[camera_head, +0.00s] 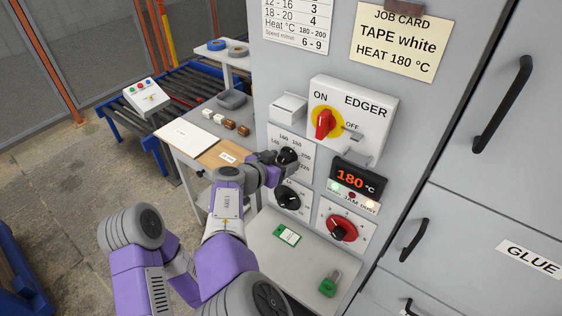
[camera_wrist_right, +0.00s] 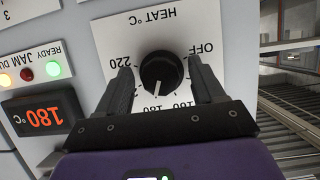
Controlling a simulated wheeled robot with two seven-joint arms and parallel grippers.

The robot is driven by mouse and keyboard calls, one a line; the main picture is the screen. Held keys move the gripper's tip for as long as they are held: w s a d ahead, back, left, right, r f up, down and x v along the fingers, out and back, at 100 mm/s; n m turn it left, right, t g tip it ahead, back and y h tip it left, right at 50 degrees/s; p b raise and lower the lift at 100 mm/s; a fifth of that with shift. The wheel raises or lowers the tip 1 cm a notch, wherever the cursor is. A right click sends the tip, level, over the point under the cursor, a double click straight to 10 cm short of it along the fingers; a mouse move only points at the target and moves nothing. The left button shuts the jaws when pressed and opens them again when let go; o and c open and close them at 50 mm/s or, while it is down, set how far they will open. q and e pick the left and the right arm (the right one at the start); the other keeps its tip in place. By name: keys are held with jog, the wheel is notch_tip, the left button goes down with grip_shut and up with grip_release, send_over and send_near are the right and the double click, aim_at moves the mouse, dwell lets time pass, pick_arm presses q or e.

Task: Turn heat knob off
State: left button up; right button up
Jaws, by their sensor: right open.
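The black heat knob (camera_head: 287,156) sits on a white dial plate on the grey machine panel; in the wrist view the heat knob (camera_wrist_right: 160,72) shows face-on. Its white pointer points toward the picture's bottom, near the 180 marking; OFF (camera_wrist_right: 208,48) is printed at the right. My right gripper (camera_head: 277,161) is at the knob. In the wrist view its open fingers (camera_wrist_right: 160,68) stand on either side of the knob, with small gaps visible. The temperature display (camera_head: 357,180) reads 180 °C. My left gripper is not in view.
The EDGER switch (camera_head: 323,123) is above, on ON. Another black knob (camera_head: 288,197) and a red knob (camera_head: 342,228) sit below. A green padlock (camera_head: 329,284) and a green-and-white card (camera_head: 288,236) lie on the lower shelf. A side table (camera_head: 190,135) holds small blocks.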

jog(key=c, duration=1)
